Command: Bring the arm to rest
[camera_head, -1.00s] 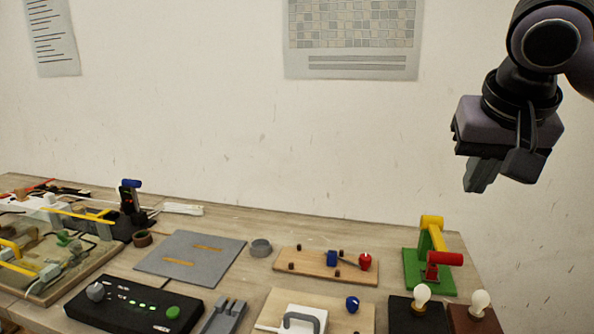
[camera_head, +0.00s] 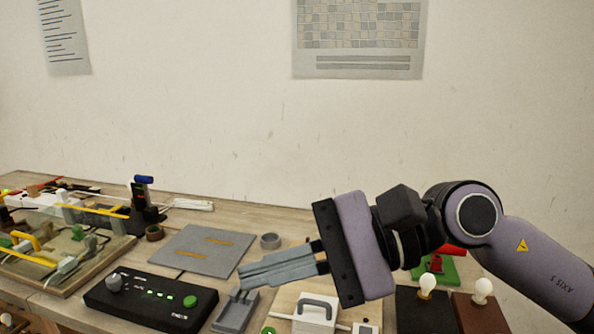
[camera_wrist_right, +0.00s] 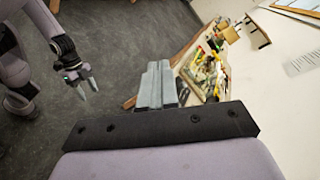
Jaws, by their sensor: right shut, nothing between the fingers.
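My right gripper (camera_head: 282,266) reaches in from the right in the head view, its grey fingers pointing left above the workbench (camera_head: 238,212). The fingers lie together with nothing between them. They also show in the right wrist view (camera_wrist_right: 160,84), held clear of the bench. My left gripper (camera_wrist_right: 86,86) appears small at the left of the right wrist view, over the dark floor. It is too small there to tell whether its fingers are open or shut. The left arm does not show in the head view.
Below my right gripper are a black box with a green button (camera_head: 150,300), a grey plate (camera_head: 185,262) and a white switch (camera_head: 316,314). Two bulbs (camera_head: 427,284) (camera_head: 482,290) stand under the forearm. Wired boards (camera_head: 95,262) fill the left. Space above the bench is free.

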